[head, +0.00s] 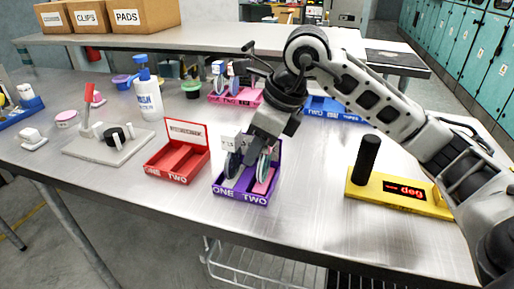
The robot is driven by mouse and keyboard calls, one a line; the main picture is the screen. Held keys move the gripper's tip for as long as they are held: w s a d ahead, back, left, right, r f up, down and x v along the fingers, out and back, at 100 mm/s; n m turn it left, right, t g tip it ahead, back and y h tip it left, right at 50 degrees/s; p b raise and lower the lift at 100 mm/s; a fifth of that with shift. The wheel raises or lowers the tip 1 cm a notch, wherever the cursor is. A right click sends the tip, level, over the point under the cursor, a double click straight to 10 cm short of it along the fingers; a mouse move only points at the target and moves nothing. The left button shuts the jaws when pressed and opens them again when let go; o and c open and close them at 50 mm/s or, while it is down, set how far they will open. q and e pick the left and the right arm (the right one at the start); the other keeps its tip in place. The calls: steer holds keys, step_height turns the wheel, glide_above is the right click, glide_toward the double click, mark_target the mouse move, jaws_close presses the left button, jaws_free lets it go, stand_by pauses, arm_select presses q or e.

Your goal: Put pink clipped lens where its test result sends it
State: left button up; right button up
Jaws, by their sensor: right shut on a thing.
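My right gripper (256,154) comes down over the purple tray (240,197), whose front is marked ONE and TWO. It is shut on a clipped lens with a pink part (264,181), which shows low on the TWO side. The gripper hides much of the lens, and I cannot tell whether it touches the tray floor. A white clip (231,141) with a lens stands on the ONE side, close beside the gripper. A red tray (177,175), also marked ONE and TWO, looks empty. A yellow device (422,205) with a black post has a red display reading "-- deg". My left gripper is out of view.
A pink tray (237,97) behind holds clipped lenses. A blue tray (332,110) lies behind my right arm. A grey stand (105,148) with a red lever and a white-blue bottle (148,98) are at left. Bare table lies between the purple tray and the yellow device.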

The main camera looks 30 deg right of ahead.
steer(key=shift+f, duration=0.3)
steer(key=shift+f, duration=0.15)
steer(key=o, duration=1)
steer(key=shift+o, duration=0.2)
